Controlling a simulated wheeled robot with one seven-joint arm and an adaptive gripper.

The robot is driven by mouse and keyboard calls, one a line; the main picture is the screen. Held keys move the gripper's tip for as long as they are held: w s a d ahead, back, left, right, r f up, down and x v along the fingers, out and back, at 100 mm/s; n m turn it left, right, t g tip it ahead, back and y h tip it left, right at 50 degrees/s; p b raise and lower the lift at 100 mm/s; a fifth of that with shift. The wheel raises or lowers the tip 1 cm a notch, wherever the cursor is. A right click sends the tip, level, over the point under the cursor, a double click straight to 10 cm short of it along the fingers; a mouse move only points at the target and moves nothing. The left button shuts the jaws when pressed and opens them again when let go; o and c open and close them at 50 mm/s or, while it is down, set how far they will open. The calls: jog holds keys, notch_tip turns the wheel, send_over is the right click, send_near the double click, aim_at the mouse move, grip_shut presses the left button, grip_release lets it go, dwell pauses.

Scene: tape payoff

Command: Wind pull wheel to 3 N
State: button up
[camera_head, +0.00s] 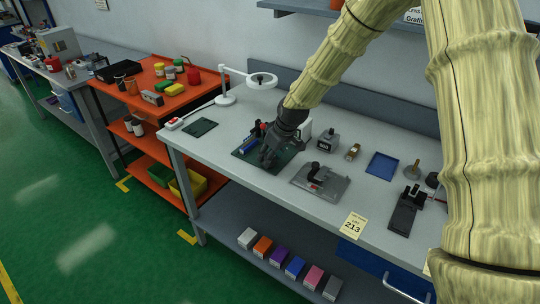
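My arm reaches down from the upper right to the grey workbench (225,150). My dark gripper (268,158) points down over a dark green base plate (284,157) near the left part of the bench. A small device with a blue part (249,146) and a red part (264,127) stands on this plate, right beside my gripper. My gripper covers part of the device. I cannot make out the pull wheel or any force reading. The fingers are small and dark, and I cannot tell whether they touch or hold anything.
A grey fixture plate (331,187) lies to the right, with a small grey device (327,140) behind it. A blue tray (382,165) and a dark fixture (404,215) lie farther right. A white magnifier lamp (226,99) stands at the left.

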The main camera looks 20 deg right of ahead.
jog(key=o, duration=1)
jog(key=v, duration=1.2)
jog(key=shift+s, duration=0.1)
